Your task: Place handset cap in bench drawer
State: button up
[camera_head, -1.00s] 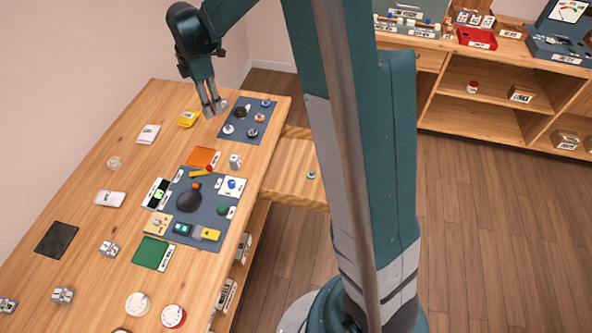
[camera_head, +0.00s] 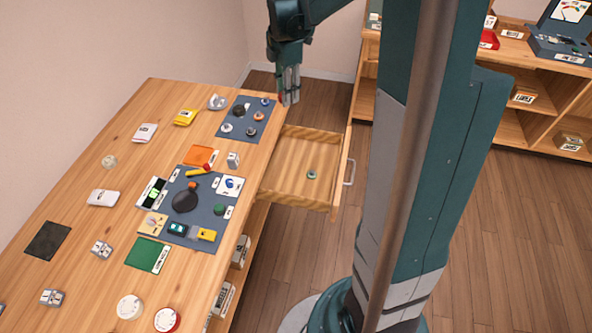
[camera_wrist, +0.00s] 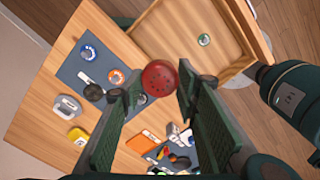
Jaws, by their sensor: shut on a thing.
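A round red cap with small holes (camera_wrist: 160,77) sits between the fingertips of my gripper (camera_wrist: 157,92) in the wrist view. In the head view my gripper (camera_head: 289,98) points down near the bench's far right corner, behind the drawer. Only a sliver of red shows beside the fingers there. My gripper is shut on the cap. The wooden bench drawer (camera_head: 290,168) stands pulled out from the bench's right side, open at the top. It also shows at the top of the wrist view (camera_wrist: 178,27). A small green round piece (camera_head: 311,175) lies in it.
The bench (camera_head: 128,132) holds a dark mat (camera_head: 236,133) with small round parts near the drawer, and a larger mat (camera_head: 207,237) with phone parts. A grey piece (camera_head: 216,101) lies near the far edge. Most of the drawer floor is bare.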

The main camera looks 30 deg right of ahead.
jog(key=s+d, duration=0.4)
jog(key=d, duration=0.2)
send_over(305, 154)
notch_tip(305, 154, down, 17)
jog(key=shift+f+b, duration=0.45)
jog(key=shift+f, duration=0.2)
jog(key=shift+f+b, duration=0.8)
jog(key=shift+f, duration=2.35)
jog(key=shift+f+b, duration=0.55)
jog(key=shift+f, duration=1.35)
jog(key=shift+f, duration=0.15)
jog(key=o, duration=0.8)
